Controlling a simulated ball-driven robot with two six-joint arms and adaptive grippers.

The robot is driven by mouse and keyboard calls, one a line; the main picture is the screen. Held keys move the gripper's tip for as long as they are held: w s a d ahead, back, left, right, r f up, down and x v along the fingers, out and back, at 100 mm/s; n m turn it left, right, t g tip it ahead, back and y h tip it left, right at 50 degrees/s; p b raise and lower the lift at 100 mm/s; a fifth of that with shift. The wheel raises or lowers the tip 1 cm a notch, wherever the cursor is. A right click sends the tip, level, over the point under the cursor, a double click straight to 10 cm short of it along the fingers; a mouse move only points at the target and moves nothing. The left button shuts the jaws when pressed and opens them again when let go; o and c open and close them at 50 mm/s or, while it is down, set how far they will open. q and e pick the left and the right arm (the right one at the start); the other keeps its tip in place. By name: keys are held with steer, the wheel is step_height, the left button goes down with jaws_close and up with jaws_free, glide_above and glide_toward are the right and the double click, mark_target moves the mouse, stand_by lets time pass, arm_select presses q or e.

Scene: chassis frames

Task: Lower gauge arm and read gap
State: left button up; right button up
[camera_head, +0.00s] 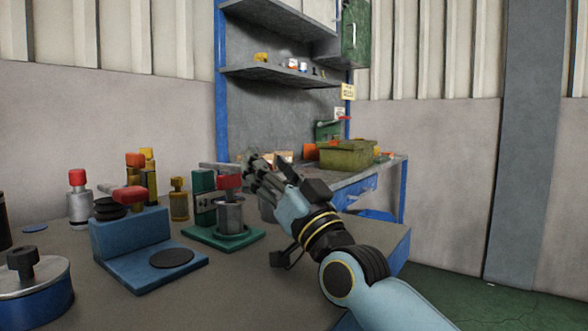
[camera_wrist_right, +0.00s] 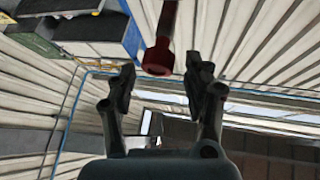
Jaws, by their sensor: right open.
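The gauge stands on the workbench in the middle of the head view, with a green base (camera_head: 243,239) and a green upright post (camera_head: 203,197). Its red arm (camera_head: 229,181) sits above a grey metal cylinder (camera_head: 230,214) on the base. The gap between them is too small to judge. My right gripper (camera_head: 256,164) is open, just right of and beyond the red arm in the picture. In the wrist view a dark red part (camera_wrist_right: 158,58), likely the gauge arm, lies ahead between the spread fingertips (camera_wrist_right: 160,76). No contact shows. My left gripper is out of view.
A blue block fixture (camera_head: 130,234) with a black disc pad stands left of the gauge. A brass piece (camera_head: 179,199), red-capped and orange-capped tools stand behind it. A round blue-based fixture (camera_head: 38,300) is at front left. An olive bin (camera_head: 346,154) sits on the rear bench.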

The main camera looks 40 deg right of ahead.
steer(key=s, duration=1.1)
steer(key=shift+s+d, duration=0.25)
steer(key=shift+s, duration=0.15)
steer(key=shift+r, duration=0.1)
